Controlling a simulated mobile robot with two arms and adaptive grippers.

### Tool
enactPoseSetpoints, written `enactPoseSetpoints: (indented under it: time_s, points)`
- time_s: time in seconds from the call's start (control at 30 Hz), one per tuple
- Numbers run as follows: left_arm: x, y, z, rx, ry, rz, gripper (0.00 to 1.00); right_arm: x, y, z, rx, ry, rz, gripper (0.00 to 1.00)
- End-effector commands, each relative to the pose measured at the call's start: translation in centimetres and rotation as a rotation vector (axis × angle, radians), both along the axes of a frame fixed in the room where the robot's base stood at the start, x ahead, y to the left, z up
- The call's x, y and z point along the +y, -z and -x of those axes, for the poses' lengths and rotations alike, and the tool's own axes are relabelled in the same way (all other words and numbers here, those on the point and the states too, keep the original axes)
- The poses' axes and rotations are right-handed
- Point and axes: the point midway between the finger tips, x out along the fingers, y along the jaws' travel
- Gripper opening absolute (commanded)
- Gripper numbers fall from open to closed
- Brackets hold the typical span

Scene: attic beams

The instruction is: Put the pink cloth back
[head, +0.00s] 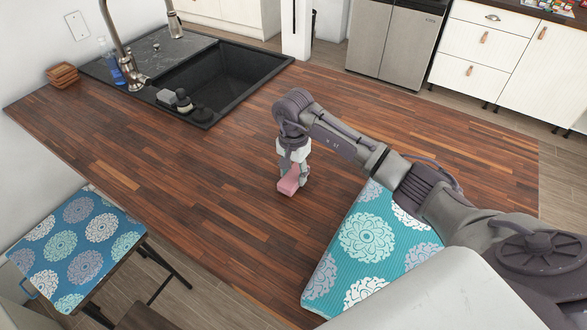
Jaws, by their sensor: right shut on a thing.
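The pink cloth (289,184) is a small, folded, block-like piece over the middle of the wooden counter. My right gripper (293,176) points down and is shut on it. The cloth is at or just above the counter top; I cannot tell whether it touches. The fingers hide part of the cloth. My left gripper is not in view.
The wooden counter (190,180) is largely clear. A black sink (225,80) with a faucet (125,60) is at the back left, with a blue bottle (109,62) and dark items beside it. Wooden coasters (62,75) sit far left. A patterned stool (75,245) stands front left.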

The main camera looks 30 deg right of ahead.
Motion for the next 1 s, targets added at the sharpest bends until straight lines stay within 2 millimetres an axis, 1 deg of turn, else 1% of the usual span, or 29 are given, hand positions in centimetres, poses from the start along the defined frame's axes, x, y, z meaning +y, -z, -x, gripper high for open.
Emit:
enactPoseSetpoints:
  time_s: [0.2, 0.33, 0.37, 0.4, 0.5, 0.8, 0.9, 1.0]
  points:
    - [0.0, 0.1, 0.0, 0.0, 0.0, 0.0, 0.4, 0.0, 0.1, 0.0, -0.001, 0.0, 0.0, 0.13]
    - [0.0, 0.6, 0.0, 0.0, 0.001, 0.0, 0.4, 0.0, 0.5, 0.0, -0.002, -0.001, 0.001, 0.13]
    - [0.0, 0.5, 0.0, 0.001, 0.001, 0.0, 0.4, 0.0, 0.4, 0.0, -0.002, -0.001, 0.001, 0.49]
    - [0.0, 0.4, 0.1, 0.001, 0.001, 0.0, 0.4, 0.0, 0.3, 0.0, -0.001, -0.001, 0.0, 0.56]
    - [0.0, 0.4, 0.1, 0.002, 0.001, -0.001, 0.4, 0.0, 0.3, 0.0, -0.001, 0.0, 0.0, 0.71]
    - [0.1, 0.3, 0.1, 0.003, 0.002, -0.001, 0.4, 0.0, 0.2, 0.0, -0.001, 0.0, -0.001, 0.71]
    - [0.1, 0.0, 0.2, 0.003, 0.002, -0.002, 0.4, 0.0, -0.3, -0.1, -0.003, 0.0, -0.002, 0.71]
    - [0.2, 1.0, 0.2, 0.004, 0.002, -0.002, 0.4, 0.0, -1.5, -0.2, -0.006, -0.001, 0.001, 0.71]
